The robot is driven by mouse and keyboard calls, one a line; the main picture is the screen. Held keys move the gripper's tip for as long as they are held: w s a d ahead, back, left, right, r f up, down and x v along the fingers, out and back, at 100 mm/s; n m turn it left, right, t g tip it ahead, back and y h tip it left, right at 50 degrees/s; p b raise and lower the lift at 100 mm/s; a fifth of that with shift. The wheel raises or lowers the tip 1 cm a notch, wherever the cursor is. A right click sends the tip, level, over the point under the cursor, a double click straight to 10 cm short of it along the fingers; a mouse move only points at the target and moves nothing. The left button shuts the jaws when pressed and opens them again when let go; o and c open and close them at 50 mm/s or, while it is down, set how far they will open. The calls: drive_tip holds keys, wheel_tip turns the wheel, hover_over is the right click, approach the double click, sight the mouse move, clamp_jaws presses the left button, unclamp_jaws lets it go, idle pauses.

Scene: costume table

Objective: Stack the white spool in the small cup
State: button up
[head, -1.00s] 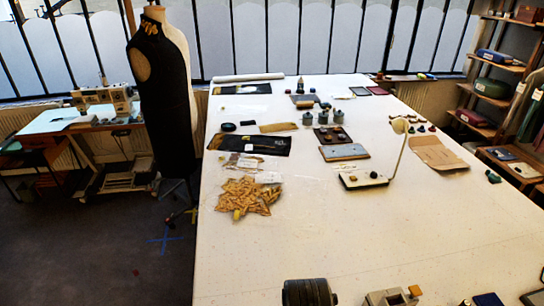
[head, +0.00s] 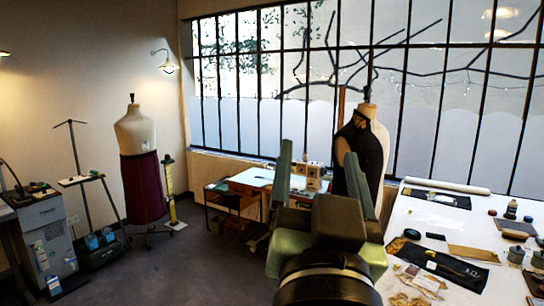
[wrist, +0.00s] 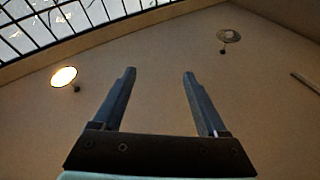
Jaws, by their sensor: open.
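My gripper (head: 318,155) stands raised in the head view, its two fingers pointing up and apart with nothing between them. It is open and empty in the wrist view (wrist: 159,74), with only wall and ceiling lamps behind it. I cannot make out a white spool in either view. Small grey pots (head: 516,255) stand on the table at the right edge of the head view. I cannot tell whether one of them is the small cup. My gripper is well to the left of them, and the table's near part is out of view.
The white work table (head: 402,228) holds a white roll (head: 446,186), a black packet (head: 450,266) and a bag of tan pieces (head: 415,285). A dress form in black (head: 362,150) stands between my gripper and the window. Open grey floor (head: 185,265) lies to the left.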

drive_tip(key=s+a+r+n+t+y, duration=0.2)
drive_tip(key=s+a+r+t, duration=0.3)
drive_tip(key=s+r, duration=0.3)
wheel_tip(320, 180, up, 3)
drive_tip(key=shift+s+a+f+n+y, duration=0.15)
drive_tip(key=shift+s+a+n+y, duration=0.2)
drive_tip(key=shift+n, duration=0.55)
drive_tip(key=shift+d, duration=0.1)
